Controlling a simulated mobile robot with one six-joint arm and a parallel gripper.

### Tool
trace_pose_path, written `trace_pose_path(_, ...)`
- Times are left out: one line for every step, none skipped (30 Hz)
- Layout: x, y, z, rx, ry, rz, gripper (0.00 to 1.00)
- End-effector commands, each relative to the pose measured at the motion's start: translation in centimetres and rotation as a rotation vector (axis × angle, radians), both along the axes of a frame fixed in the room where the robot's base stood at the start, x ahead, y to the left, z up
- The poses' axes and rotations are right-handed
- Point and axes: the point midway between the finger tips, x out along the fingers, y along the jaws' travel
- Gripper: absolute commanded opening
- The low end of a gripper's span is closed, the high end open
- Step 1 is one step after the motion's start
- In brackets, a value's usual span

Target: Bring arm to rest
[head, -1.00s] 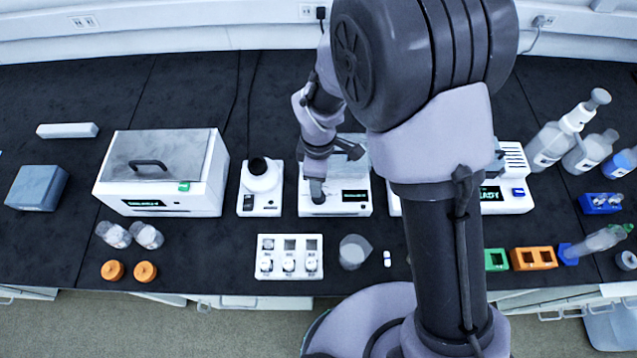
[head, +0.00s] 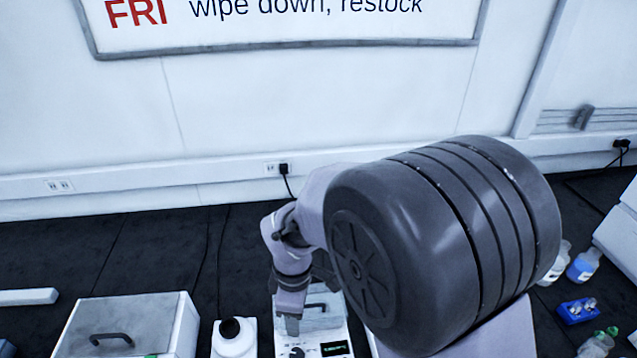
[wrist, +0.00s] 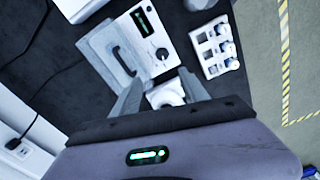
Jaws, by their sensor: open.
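My gripper (wrist: 160,92) is open, with its two grey fingers apart and nothing held between them. In the head view my gripper (head: 291,325) points down above a small white instrument (head: 338,330) with a green-lit display. In the wrist view an instrument with a grey handled lid, display and black knob (wrist: 151,40) lies beyond the fingertips. Part of a white object (wrist: 165,95) shows between and below the fingers, with its lower part hidden by the gripper body. My arm is bent over the bench, its large dark joint covering the bench's middle right.
A lidded white box (head: 135,325) and a white device with a dark round top (head: 233,340) stand left of the gripper. A vial tray (wrist: 215,46) lies near the bench edge. Bottles (head: 583,264) and a blue rack (head: 578,311) stand right. A whiteboard (head: 285,25) hangs behind.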

Motion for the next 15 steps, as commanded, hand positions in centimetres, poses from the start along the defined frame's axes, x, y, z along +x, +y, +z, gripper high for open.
trace_pose_path(0.3,-1.6,1.6,0.028,-0.027,-0.117,0.52)
trace_pose_path(0.2,-2.8,3.0,0.052,-0.045,-0.22,0.52)
trace_pose_path(-0.1,-4.7,4.8,0.089,-0.067,-0.374,0.52)
trace_pose_path(-0.6,-6.2,6.1,0.116,-0.081,-0.49,0.52)
trace_pose_path(-1.2,-7.6,7.3,0.147,-0.096,-0.606,0.52)
trace_pose_path(-2.1,-9.4,8.6,0.189,-0.111,-0.757,0.52)
trace_pose_path(-3.0,-10.7,9.5,0.221,-0.123,-0.87,0.52)
trace_pose_path(-3.9,-11.9,10.2,0.256,-0.132,-0.981,0.52)
trace_pose_path(-5.2,-13.3,11.0,0.303,-0.143,-1.125,0.52)
trace_pose_path(-6.2,-14.3,11.4,0.339,-0.151,-1.228,0.52)
trace_pose_path(-7.2,-15.2,11.7,0.376,-0.156,-1.325,0.52)
trace_pose_path(-8.5,-16.1,11.9,0.422,-0.16,-1.444,0.52)
trace_pose_path(-9.4,-16.7,12.0,0.455,-0.164,-1.522,0.52)
trace_pose_path(-10.1,-17.2,12.1,0.486,-0.165,-1.593,0.52)
trace_pose_path(-11.0,-17.7,12.1,0.522,-0.165,-1.674,0.52)
